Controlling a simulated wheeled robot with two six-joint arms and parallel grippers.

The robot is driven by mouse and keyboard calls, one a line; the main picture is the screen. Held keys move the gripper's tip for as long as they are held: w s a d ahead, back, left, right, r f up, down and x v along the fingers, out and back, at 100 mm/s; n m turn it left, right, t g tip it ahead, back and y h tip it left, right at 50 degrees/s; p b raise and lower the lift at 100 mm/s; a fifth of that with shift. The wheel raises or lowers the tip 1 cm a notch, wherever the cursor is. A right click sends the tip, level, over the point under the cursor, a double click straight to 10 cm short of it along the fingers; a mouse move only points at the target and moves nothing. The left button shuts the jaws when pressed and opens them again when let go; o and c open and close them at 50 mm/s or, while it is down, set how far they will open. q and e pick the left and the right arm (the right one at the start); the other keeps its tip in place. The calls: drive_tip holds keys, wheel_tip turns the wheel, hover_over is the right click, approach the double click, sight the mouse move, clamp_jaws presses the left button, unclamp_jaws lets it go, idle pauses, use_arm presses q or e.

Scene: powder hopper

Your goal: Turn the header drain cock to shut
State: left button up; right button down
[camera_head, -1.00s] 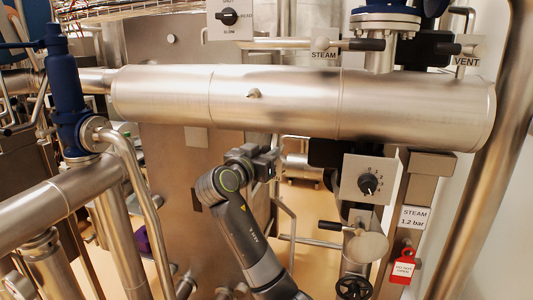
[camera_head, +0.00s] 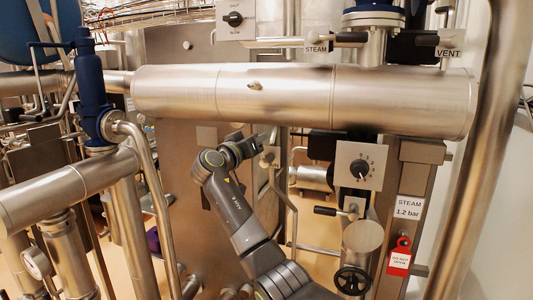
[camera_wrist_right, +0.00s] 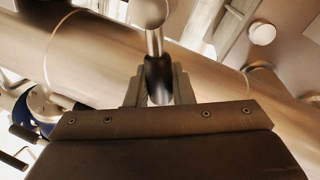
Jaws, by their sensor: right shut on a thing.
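The steel header (camera_head: 290,98) runs across the middle of the head view. My right gripper (camera_head: 262,146) is just below its underside, with the arm coming up from below. In the right wrist view the gripper's jaws (camera_wrist_right: 159,88) are shut on a black-sleeved lever, the drain cock handle (camera_wrist_right: 159,72). Its metal stem runs up to a rounded end (camera_wrist_right: 149,12) in front of the header. In the head view my wrist hides most of the cock, and a partly covered label ending in "IN" (camera_head: 273,165) shows beside it. My left gripper is not in view.
A dial plate (camera_head: 359,165) and a black-handled lever (camera_head: 325,211) are right of my arm. A red tag (camera_head: 399,257) hangs below the "STEAM 1.2 bar" sign (camera_head: 409,208). A blue valve (camera_head: 93,100) and bent pipes stand at the left.

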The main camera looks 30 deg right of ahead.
drive_tip(key=w+a+f+n+t+b, duration=0.1)
drive_tip(key=f+n+t+b, duration=0.1)
drive_tip(key=n, duration=0.6)
drive_tip(key=w+a+f+n+t+y+b, duration=0.1)
drive_tip(key=w+f+n+t+b, duration=0.1)
drive_tip(key=f+n, duration=0.3)
drive_tip(key=n+b, duration=0.1)
drive_tip(key=n, duration=0.3)
drive_tip(key=shift+a+f, duration=0.2)
drive_tip(key=shift+a, duration=0.1)
drive_tip(key=shift+f+n+b, duration=0.2)
drive_tip(key=shift+n+b, duration=0.1)
drive_tip(key=c, duration=1.3)
unclamp_jaws()
drive_tip(key=shift+r, duration=0.25)
drive_tip(key=shift+r+t, duration=0.1)
drive_tip(key=shift+t, duration=0.2)
